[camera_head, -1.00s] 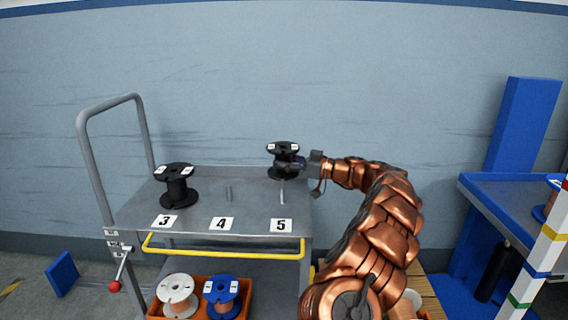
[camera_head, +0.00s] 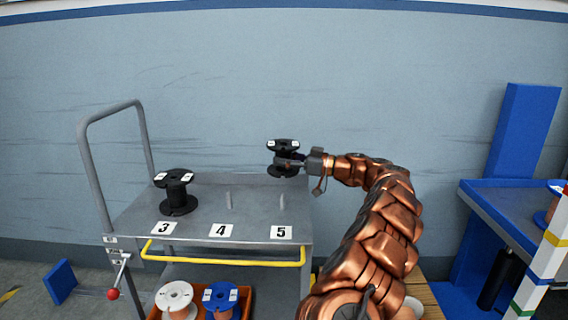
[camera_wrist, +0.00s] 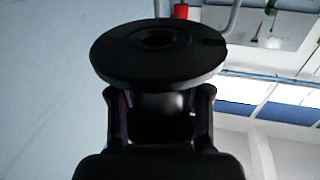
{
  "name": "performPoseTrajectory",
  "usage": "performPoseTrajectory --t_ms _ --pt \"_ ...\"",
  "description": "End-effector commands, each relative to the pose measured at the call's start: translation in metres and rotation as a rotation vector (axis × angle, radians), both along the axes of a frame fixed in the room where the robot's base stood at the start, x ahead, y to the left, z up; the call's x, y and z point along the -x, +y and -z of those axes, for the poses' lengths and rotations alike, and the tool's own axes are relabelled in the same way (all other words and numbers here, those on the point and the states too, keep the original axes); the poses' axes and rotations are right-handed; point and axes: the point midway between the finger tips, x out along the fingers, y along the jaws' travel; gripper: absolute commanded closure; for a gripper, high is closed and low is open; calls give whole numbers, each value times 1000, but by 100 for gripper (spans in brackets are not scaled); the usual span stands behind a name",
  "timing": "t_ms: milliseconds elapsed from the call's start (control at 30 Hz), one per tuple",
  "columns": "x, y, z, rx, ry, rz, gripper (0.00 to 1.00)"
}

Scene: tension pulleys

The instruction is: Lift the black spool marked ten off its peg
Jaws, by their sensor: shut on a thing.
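A black spool (camera_head: 284,146) with small white labels on its top flange is held above the right end of the grey cart, over the peg (camera_head: 281,203) by label 5. The number on the spool is too small to read. My gripper (camera_head: 290,161) reaches in from the right and is shut on the spool's core between its flanges. In the wrist view the spool's dark flange (camera_wrist: 158,52) fills the upper middle, with my gripper's fingers (camera_wrist: 160,105) on both sides of the core. The spool appears clear of the peg top.
Another black spool (camera_head: 176,190) stands by label 3. The peg (camera_head: 229,200) by label 4 is bare. A white spool (camera_head: 175,297) and a blue spool (camera_head: 221,297) sit in an orange bin (camera_head: 247,304) below. The cart's tall handle (camera_head: 88,165) rises at left; a blue bench (camera_head: 515,212) stands right.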

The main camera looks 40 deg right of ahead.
Motion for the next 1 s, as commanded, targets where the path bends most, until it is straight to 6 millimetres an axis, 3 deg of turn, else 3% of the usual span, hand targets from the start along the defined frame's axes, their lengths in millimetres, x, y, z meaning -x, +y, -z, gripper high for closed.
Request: performPoseTrajectory --t_ms 367,1000 --pt "0 0 -3 0 0 0 96" --pt "0 0 -40 0 0 0 96"
